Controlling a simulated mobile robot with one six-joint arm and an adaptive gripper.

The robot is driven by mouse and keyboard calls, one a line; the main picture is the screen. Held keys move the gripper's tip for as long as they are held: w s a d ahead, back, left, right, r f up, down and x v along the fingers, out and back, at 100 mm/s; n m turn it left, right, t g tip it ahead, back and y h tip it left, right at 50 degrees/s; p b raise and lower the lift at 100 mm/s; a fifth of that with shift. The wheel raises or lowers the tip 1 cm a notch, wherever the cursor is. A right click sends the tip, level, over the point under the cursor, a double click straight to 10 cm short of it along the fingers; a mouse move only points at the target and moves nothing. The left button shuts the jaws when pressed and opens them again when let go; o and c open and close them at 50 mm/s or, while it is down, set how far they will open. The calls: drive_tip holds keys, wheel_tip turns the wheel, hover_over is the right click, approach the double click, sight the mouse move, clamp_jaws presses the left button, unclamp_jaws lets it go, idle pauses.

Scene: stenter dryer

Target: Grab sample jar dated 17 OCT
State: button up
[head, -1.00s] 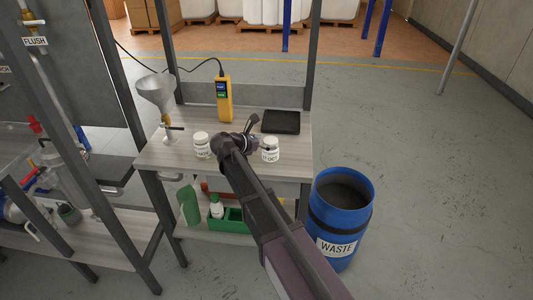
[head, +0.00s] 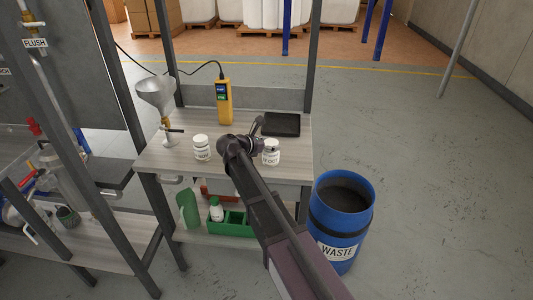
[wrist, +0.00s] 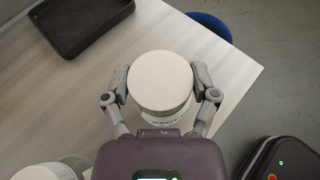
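Two white lidded sample jars stand on the bench, a left jar (head: 201,147) and a right jar (head: 271,152). Their labels are too small to read for certain, so I cannot tell the date on either. My gripper (head: 262,142) is at the right jar. In the wrist view the right jar (wrist: 160,82) is upright between my gripper's fingers (wrist: 160,88), whose pads appear to press on both sides of it. The jar appears to rest on the bench. The left jar shows partly at the lower left of the wrist view (wrist: 45,172).
A black tray (head: 281,124) lies behind the right jar. A yellow handheld meter (head: 224,102) and a funnel on a stand (head: 156,95) stand at the back left. A blue waste drum (head: 341,220) stands right of the bench (head: 180,160). A green caddy (head: 232,226) sits below.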

drive_tip(key=c, duration=0.5)
drive_tip(key=shift+o, duration=0.2)
drive_tip(key=shift+r, duration=0.15)
wheel_tip(320, 180, up, 3)
drive_tip(key=p, duration=0.3)
drive_tip(key=shift+s+r+p, duration=0.1)
drive_tip(key=shift+r+p, duration=0.3)
drive_tip(key=shift+p, duration=0.15)
drive_tip(key=s+a, duration=0.2)
drive_tip(key=s, duration=0.5)
drive_tip(key=s+a, duration=0.2)
drive_tip(key=s, duration=0.6)
drive_tip(key=shift+a+r+p, duration=0.3)
drive_tip(key=shift+r+p, duration=0.1)
drive_tip(key=shift+p, duration=0.05)
